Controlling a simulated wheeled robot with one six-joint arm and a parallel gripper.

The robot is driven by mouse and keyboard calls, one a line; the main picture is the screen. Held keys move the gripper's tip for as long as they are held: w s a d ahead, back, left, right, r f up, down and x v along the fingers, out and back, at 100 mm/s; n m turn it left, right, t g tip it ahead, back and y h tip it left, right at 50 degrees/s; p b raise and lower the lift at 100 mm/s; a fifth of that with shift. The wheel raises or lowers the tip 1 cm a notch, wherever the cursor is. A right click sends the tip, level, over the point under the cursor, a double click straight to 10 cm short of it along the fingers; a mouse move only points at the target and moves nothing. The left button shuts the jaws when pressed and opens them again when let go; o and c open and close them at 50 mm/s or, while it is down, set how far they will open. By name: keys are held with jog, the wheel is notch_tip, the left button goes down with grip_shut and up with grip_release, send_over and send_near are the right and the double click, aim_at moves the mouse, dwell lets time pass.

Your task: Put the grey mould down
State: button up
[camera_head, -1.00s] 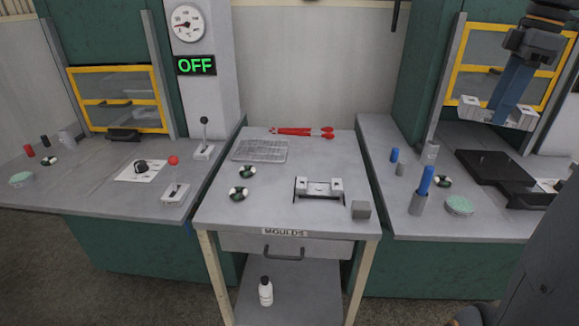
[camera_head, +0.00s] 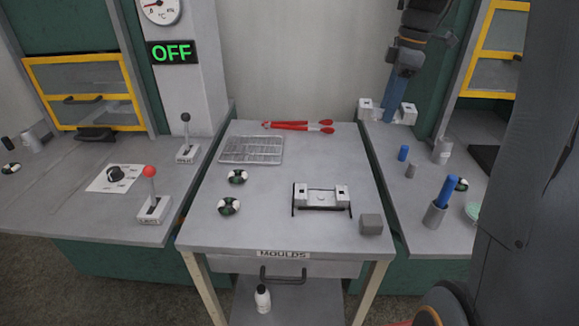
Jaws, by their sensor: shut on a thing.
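My gripper (camera_head: 396,95) hangs from the arm at the upper right, its blue part reaching down to the grey mould. It is shut on the grey mould (camera_head: 408,114), a pale grey piece with a block at each end. The mould is held up and appears in front of the gap between the middle table and the right bench. The middle table (camera_head: 275,228) has a "MOULDS" label on its front edge. A similar silver piece (camera_head: 321,197) with two blocks and a dark frame sits on this table. The exact finger contact is too small to see.
On the middle table are a wire rack (camera_head: 251,150), red tongs (camera_head: 300,126), two dark-and-white rings (camera_head: 237,177) and a grey cube (camera_head: 371,224). A blue-topped cylinder (camera_head: 440,203) stands on the right bench.

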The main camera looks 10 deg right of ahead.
jog(key=w+a+f+n, duration=0.1)
jog(key=w+a+f, duration=0.1)
jog(key=a+f, duration=0.35)
jog(key=w+a+f+n, duration=0.1)
jog(key=w+a+f, duration=0.15)
jog(key=a, duration=0.65)
jog(key=p, duration=0.2)
send_over(319, 172)
notch_tip(319, 172, down, 7)
jog(key=shift+d+r, duration=0.15)
jog(key=shift+r, duration=0.05)
jog(key=shift+w+f+p, duration=0.1)
jog(key=shift+f+p, duration=0.25)
jog(key=shift+f, duration=2)
jog(key=shift+f, duration=0.15)
jog(key=o, duration=1.4)
jog(key=shift+o, duration=0.2)
